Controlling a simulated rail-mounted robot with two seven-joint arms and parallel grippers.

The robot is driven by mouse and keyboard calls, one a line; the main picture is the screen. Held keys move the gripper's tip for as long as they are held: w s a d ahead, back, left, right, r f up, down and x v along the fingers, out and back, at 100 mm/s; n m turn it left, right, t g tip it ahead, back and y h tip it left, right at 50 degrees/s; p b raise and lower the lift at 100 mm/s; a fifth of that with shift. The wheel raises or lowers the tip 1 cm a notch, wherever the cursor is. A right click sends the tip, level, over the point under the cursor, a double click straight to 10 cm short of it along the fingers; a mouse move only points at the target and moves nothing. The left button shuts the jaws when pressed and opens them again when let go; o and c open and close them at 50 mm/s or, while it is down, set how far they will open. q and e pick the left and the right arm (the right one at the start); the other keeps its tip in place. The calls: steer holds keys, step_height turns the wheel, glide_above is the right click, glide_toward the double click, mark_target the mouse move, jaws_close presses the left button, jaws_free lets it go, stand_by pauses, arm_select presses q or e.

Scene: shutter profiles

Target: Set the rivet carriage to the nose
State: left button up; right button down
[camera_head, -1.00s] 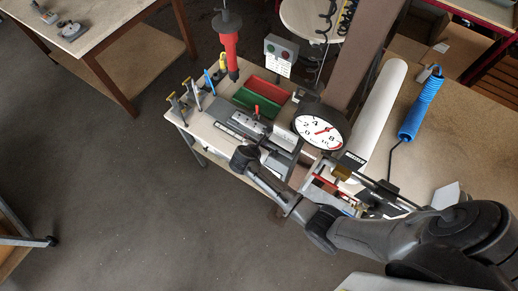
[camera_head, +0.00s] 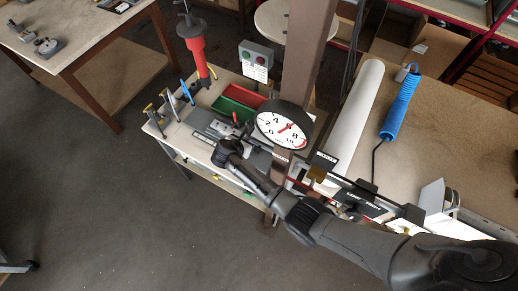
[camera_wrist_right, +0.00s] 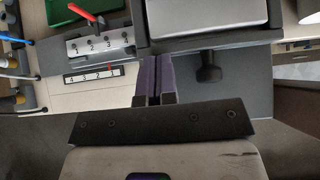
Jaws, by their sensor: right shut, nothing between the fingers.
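My right gripper (camera_head: 222,152) is over the front of the small bench's grey fixture. In the right wrist view its purple fingers (camera_wrist_right: 153,78) are shut with nothing between them, beside the fixture's front edge. A grey block marked 1, 2, 3 (camera_wrist_right: 100,46) with a red lever (camera_wrist_right: 84,14) lies left of the fingers. Below it is a numbered strip with a red mark (camera_wrist_right: 92,76). A black knob (camera_wrist_right: 208,70) is right of the fingers, apart from them. I cannot tell which part is the rivet carriage or the nose. My left gripper is not in view.
A round dial (camera_head: 283,130) and brown column (camera_head: 312,50) stand right of the fixture. Red (camera_head: 248,93) and green (camera_head: 238,108) bins lie behind it. A red hanging tool (camera_head: 196,58) and several upright hand tools are left. A white roll (camera_head: 356,112) lies on the right table.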

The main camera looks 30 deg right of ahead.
steer(key=shift+w+d, duration=0.15)
steer(key=shift+d, duration=0.05)
steer(key=shift+a, duration=0.1)
